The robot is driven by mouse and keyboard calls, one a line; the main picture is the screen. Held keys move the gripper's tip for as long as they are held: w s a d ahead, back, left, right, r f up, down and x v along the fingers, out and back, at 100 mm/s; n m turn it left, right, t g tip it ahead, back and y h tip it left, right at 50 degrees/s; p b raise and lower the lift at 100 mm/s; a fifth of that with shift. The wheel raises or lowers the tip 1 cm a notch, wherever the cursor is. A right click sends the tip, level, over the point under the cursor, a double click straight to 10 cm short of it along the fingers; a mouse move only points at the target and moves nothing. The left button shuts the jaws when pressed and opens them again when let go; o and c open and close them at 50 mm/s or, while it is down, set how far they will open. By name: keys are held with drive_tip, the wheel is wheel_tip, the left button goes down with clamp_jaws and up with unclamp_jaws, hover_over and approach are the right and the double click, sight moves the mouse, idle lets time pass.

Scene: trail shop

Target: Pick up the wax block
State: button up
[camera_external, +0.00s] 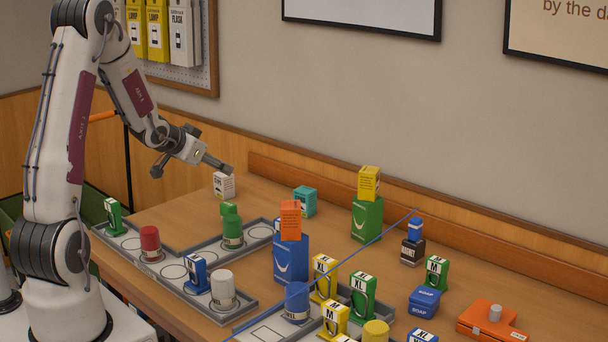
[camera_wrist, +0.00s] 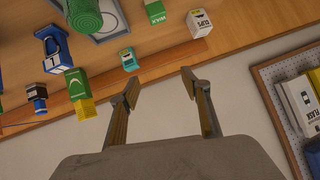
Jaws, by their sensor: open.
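A small green block with a white label that seems to read WAX (camera_wrist: 155,12) stands at the top edge of the wrist view, partly cut off, between a green roll and a white box. In the external view the green block (camera_external: 230,209) appears just behind the green roll (camera_external: 232,236), which hides its lower part. My gripper (camera_external: 192,169) is open and empty, raised above the table's back left area near the white box. In the wrist view its two fingers (camera_wrist: 160,84) are spread, with nothing between them, and the block lies apart beyond them.
A white box (camera_external: 224,185) stands left of the teal box (camera_external: 304,201) on the table. A grey tray (camera_external: 258,304) holds a red cylinder, a blue tag and a white cylinder. Blue, orange, green and yellow boxes stand to the right. A wooden ledge (camera_external: 400,223) and wall border the back.

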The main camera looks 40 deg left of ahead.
sight(224, 206)
drive_tip(key=a+f, duration=0.1)
drive_tip(key=f, duration=0.2)
drive_tip(key=w+a+f+t+h, duration=0.1)
drive_tip(key=a+f, duration=0.1)
drive_tip(key=f, duration=0.2)
drive_tip(key=a+f+t, duration=0.1)
drive_tip(key=f, duration=0.3)
drive_tip(key=shift+w+a+f+h, duration=0.15)
drive_tip(key=shift+w+a+h, duration=0.15)
drive_tip(key=shift+a, duration=0.05)
drive_tip(key=shift+s+a+f+t+h, duration=0.15)
drive_tip(key=shift+f+t, duration=0.1)
drive_tip(key=shift+f, duration=0.25)
drive_tip(key=shift+s+a+f+t+h, duration=0.15)
drive_tip(key=shift+f+t, duration=0.1)
drive_tip(key=shift+f, duration=0.2)
drive_tip(key=shift+w+d, duration=0.1)
drive_tip(key=shift+x, duration=1.3)
drive_tip(key=shift+f+x, duration=0.1)
drive_tip(key=shift+x, duration=1.2)
drive_tip(key=shift+f+x, duration=0.15)
drive_tip(key=shift+x, duration=1.15)
drive_tip(key=c, duration=1.2)
